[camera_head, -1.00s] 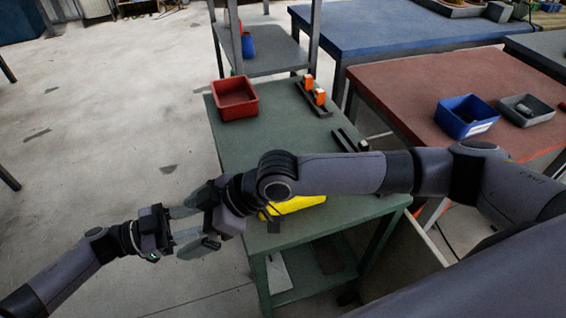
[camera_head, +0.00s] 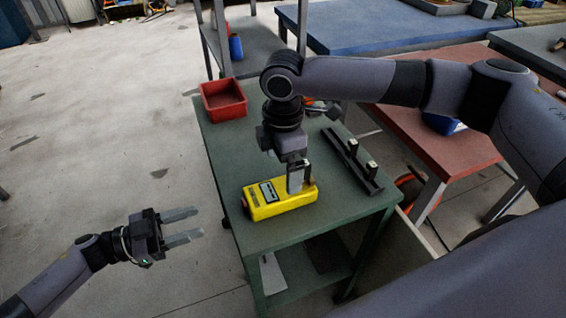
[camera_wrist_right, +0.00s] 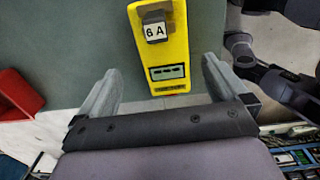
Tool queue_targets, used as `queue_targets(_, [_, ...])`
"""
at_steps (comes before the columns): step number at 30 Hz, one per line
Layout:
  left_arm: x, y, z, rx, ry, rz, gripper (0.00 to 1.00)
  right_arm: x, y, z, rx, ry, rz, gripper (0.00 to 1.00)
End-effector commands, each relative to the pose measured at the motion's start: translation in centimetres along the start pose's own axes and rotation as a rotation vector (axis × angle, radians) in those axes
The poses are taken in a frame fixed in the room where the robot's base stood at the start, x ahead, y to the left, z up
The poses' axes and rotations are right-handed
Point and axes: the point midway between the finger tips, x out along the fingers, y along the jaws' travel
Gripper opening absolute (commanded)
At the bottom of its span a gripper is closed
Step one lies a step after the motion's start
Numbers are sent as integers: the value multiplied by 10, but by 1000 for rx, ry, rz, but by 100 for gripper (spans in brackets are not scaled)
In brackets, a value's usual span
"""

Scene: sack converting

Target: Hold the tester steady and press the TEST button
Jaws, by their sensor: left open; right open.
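The yellow tester (camera_head: 268,205) lies on the green table, with a small display panel on its top. My right gripper (camera_head: 297,178) is open, pointing down over the tester's right part and covering some of it. In the right wrist view the tester (camera_wrist_right: 172,72) shows between and beyond the open fingers. A dark block labelled "6 A" (camera_wrist_right: 155,27) sits at its far end. I cannot make out the TEST button for certain. My left gripper (camera_head: 192,224) is open and empty, off the table's left side and apart from the tester.
A red bin (camera_head: 223,100) stands at the green table's back left. A black rail (camera_head: 352,165) with upright pieces lies right of the tester. A red-topped table (camera_head: 440,158) with a partly hidden blue bin stands to the right. The table's front (camera_head: 300,226) is clear.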

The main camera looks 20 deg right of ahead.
Motion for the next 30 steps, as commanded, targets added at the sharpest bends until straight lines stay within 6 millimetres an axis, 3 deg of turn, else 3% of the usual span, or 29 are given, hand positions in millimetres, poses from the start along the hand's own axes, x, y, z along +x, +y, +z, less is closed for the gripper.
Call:
queue_targets(15, [0,0,0,0,0,0,43,64,-6,-2,3,2,-21,100])
queue_targets(27, [0,0,0,0,0,0,43,74,-5,-2,3,2,-19,100])
queue_targets(28, [0,0,0,0,0,0,43,74,-5,-2,3,2,-19,97])
queue_targets(30, [0,0,0,0,0,0,43,74,-5,-2,3,2,-19,74])
